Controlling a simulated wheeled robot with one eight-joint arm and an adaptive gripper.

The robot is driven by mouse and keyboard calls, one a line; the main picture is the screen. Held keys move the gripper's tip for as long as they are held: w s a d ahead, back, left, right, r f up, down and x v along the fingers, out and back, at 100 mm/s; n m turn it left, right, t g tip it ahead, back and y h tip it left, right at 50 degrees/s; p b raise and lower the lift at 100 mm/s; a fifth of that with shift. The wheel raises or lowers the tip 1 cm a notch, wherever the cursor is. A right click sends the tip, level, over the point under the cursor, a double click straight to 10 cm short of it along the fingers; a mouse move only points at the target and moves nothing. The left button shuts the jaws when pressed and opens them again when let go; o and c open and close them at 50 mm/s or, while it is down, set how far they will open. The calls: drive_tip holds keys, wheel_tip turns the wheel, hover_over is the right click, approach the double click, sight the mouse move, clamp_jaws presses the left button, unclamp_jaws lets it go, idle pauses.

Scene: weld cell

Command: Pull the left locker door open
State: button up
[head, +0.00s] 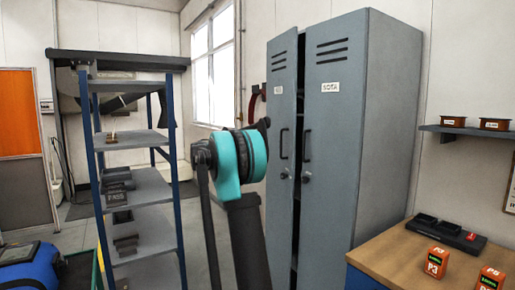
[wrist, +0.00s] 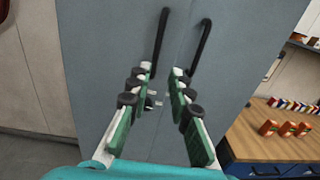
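The grey locker has a left door (head: 282,205) and a right door (head: 332,190). The left door stands slightly ajar, with a dark gap beside the right door. Its black bar handle (head: 284,145) also shows in the wrist view (wrist: 159,40), to the left of the right door's handle (wrist: 200,50). My gripper (wrist: 162,74) is open in front of the doors, its fingers apart near the lower end of the left handle. No grip on the handle shows. In the head view my teal wrist is left of the locker and the fingertips cannot be made out.
A wooden workbench (head: 400,255) with orange boxes (head: 437,262) and a dark tray stands right of the locker. A wall shelf (head: 470,131) is above it. A blue-framed shelving rack (head: 150,190) stands at left. Some floor is clear between rack and locker.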

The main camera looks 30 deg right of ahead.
drive_tip(key=a, duration=0.6)
drive_tip(key=shift+s, duration=0.45)
